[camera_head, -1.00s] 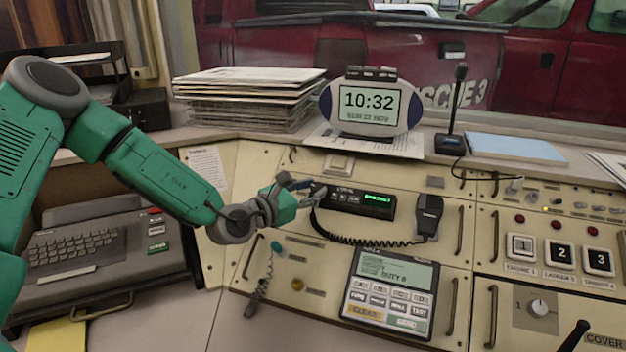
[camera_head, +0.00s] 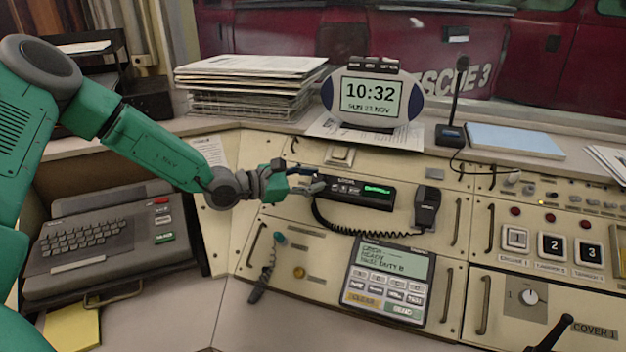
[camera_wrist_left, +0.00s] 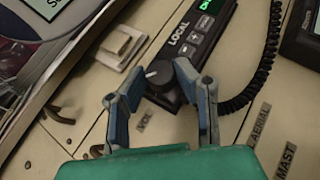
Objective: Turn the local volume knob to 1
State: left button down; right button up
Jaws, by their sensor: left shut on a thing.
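The local radio (camera_head: 357,192) is a black unit with a green lit display, set in the cream console. In the left wrist view its LOCAL label (camera_wrist_left: 180,34) and part of the display show. The local volume knob (camera_wrist_left: 158,71) is a small round knob with a pale pointer line, at the near end of the radio. My left gripper (camera_head: 315,183) reaches it from the left. In the left wrist view its two blue-grey fingers (camera_wrist_left: 156,78) stand on either side of the knob, shut on it. The knob's scale is too small to read. My right gripper is not in view.
A handset (camera_head: 427,207) with a coiled cord hangs right of the radio. A keypad unit (camera_head: 388,283) sits below it. A clock (camera_head: 371,97) and paper trays (camera_head: 247,100) stand behind. Another knob (camera_head: 529,297) and a black lever (camera_head: 553,335) are at lower right.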

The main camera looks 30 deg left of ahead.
pick_arm(q)
jog(key=c, duration=1.5)
grip_release()
jog(key=shift+c, duration=0.2)
jog(key=shift+a, duration=0.1)
jog(key=v, duration=1.2)
jog(key=shift+f, duration=0.15)
